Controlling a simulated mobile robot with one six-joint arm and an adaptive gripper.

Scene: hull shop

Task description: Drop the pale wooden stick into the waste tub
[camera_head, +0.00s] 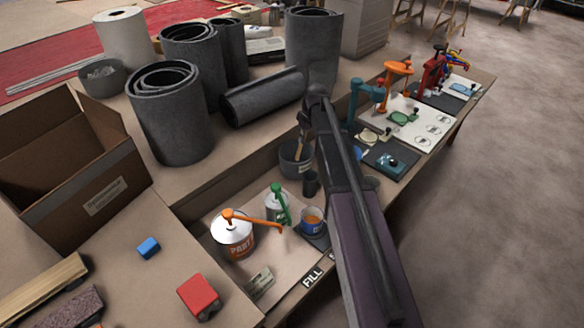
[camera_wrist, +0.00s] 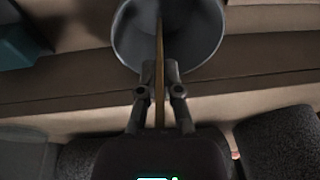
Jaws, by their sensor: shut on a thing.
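The pale wooden stick (camera_wrist: 159,50) is held upright in the picture between the two fingers of my gripper (camera_wrist: 159,78) in the wrist view. Its far end lies across the opening of a grey round tub (camera_wrist: 208,38), which looks like the waste tub. In the head view a grey tub (camera_head: 291,168) stands on the bench just left of my arm, with a brownish stick (camera_head: 299,145) showing at its mouth. My fingers are at the tub's near rim in the wrist view; I cannot tell whether they touch it.
Dark grey rolls (camera_head: 170,125) crowd the raised shelf behind the tub. A paint can (camera_head: 232,241), a green-topped pump bottle (camera_head: 277,208) and a blue cup (camera_head: 312,222) stand nearer. A dark cup (camera_head: 311,184) is close to the tub. An open cardboard box (camera_head: 75,180) is at left.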

